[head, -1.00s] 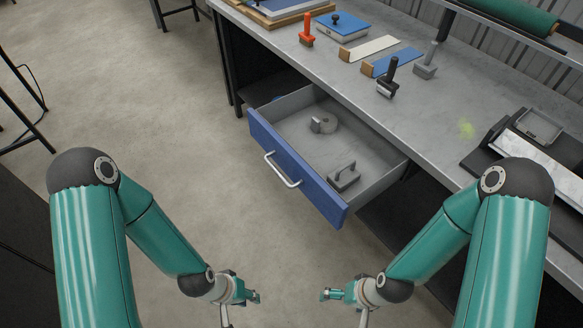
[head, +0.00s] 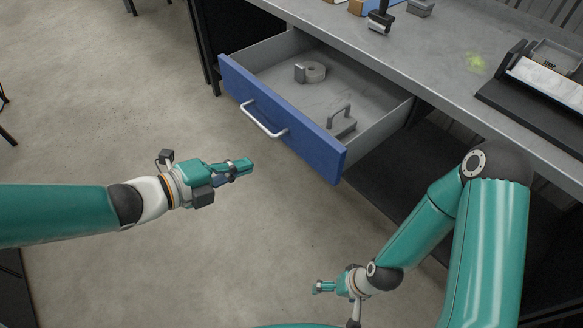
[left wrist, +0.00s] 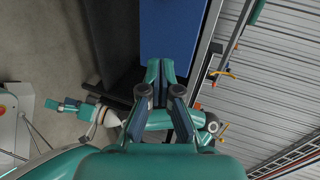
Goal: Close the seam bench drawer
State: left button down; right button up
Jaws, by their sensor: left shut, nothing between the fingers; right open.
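The seam bench drawer (head: 280,116) stands pulled out from under the bench top, its blue front and silver bar handle (head: 263,119) facing the lower left. My right gripper (head: 318,287) is open and empty, low in the head view, well below the drawer.
The grey bench top (head: 420,60) runs along the upper right, with a black-handled roller (head: 380,20) and a dark tray-like fixture (head: 540,90) on it. Dark space lies under the bench. The floor (head: 130,110) left of the drawer is clear.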

pick_arm(q)
jog(key=b, duration=0.4)
send_near(301, 142)
jog(key=x, duration=0.6)
jog(key=shift+s+f, duration=0.15)
jog(key=shift+w+d, duration=0.35)
pick_arm(e)
notch_tip(301, 142, down, 5)
jog(key=shift+f, duration=0.1)
pick_arm(q)
jog(key=shift+w, duration=0.1)
pick_arm(e)
jog(key=shift+f, duration=0.1)
